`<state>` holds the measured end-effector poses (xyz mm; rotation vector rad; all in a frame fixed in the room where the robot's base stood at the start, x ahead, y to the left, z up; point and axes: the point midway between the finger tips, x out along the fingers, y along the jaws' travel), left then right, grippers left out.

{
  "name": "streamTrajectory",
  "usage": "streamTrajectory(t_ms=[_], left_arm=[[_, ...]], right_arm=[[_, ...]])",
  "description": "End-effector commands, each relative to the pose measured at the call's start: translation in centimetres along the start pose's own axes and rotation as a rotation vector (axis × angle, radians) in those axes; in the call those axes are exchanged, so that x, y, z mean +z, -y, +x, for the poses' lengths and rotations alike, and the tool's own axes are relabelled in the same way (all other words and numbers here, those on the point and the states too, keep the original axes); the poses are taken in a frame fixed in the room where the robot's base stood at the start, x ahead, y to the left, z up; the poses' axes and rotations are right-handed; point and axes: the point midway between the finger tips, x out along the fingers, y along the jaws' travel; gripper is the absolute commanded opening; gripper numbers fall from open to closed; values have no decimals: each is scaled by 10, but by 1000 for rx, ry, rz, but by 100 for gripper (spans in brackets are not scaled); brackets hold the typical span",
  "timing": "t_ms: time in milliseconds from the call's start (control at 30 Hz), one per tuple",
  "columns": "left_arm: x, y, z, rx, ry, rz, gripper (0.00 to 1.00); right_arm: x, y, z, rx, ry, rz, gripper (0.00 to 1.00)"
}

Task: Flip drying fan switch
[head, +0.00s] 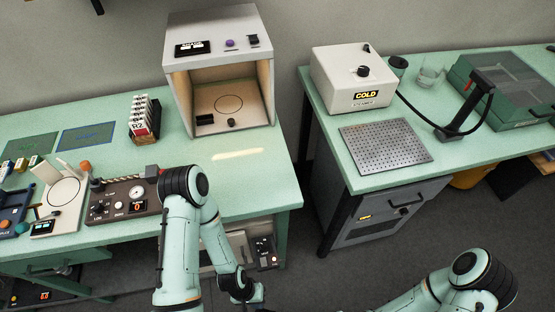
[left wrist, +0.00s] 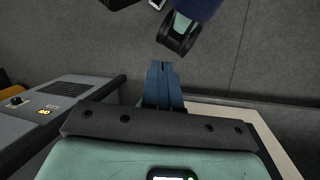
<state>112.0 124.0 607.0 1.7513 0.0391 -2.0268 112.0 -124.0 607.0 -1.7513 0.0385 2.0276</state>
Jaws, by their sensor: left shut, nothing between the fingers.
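My left gripper (head: 258,293) hangs low in front of the left bench, near its right end. In the left wrist view its blue fingers (left wrist: 163,80) are shut together with nothing between them. A black control panel (head: 263,252) with small lights sits on a unit under the left bench, above and close to the gripper. A grey vented cabinet (head: 385,212) with a small yellow display stands under the right bench. I cannot tell which one carries the drying fan switch; no fan label is readable. My right arm shows at lower right; its gripper is out of view.
The left bench (head: 240,185) holds an open-fronted box (head: 222,75) and a control box (head: 125,195). The right bench (head: 335,135) holds a white steamer (head: 352,78) and a perforated plate (head: 385,145). Open floor (head: 310,255) lies between and before the benches.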

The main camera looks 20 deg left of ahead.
Motion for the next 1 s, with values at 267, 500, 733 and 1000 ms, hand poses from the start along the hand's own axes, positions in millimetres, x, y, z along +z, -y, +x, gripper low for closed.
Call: streamTrajectory(t_ms=[267,500,733,1000], left_arm=[[-25,10,-9,-95,-66,-203,0],[-72,13,-40,-189,-245,-688,0],[-106,-8,-76,-128,-412,-1191,0],[-125,-40,-105,18,-485,-1618,0]], right_arm=[[1,-1,3,0,1,1,43],[2,-4,8,1,4,2,43],[4,-6,13,2,6,2,43],[4,-7,16,3,8,3,43]])
